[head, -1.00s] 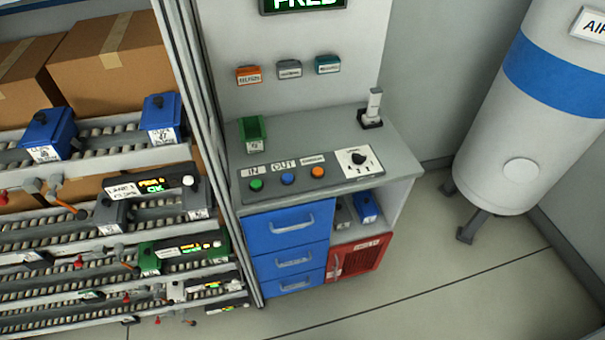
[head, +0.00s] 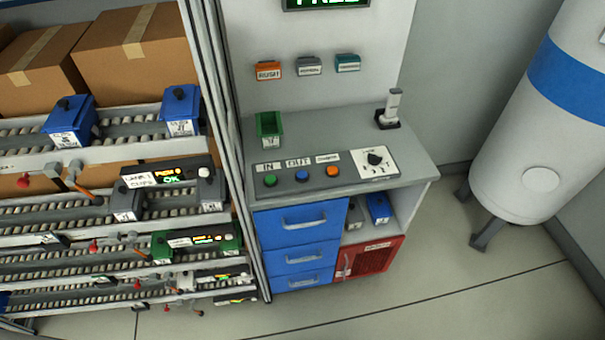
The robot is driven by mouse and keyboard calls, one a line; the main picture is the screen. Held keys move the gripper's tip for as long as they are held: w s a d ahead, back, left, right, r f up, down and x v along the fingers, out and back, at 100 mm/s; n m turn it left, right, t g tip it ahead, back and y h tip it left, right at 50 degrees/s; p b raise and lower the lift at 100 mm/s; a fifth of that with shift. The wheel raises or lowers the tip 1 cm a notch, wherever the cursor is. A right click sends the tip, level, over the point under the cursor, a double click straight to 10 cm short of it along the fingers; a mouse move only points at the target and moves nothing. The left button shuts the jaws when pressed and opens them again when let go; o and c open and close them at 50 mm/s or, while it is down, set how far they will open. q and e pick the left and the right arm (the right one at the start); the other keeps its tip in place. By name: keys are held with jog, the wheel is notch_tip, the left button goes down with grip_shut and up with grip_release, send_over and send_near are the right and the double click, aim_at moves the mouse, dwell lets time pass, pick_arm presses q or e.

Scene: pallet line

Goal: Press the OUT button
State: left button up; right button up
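The OUT button is a blue round button (head: 302,175) on the dark strip of a grey counter, under a label reading OUT (head: 298,163). A green button (head: 270,180) under the IN label sits to its left. An orange button (head: 333,171) under a label too small to read sits to its right. Neither of my grippers shows in the head view.
A rotary switch plate (head: 374,161) and a green bin (head: 269,128) are on the counter. A roller rack (head: 120,223) with bins and boxes stands left. A white tank (head: 540,120) stands right. The floor (head: 440,275) in front is clear.

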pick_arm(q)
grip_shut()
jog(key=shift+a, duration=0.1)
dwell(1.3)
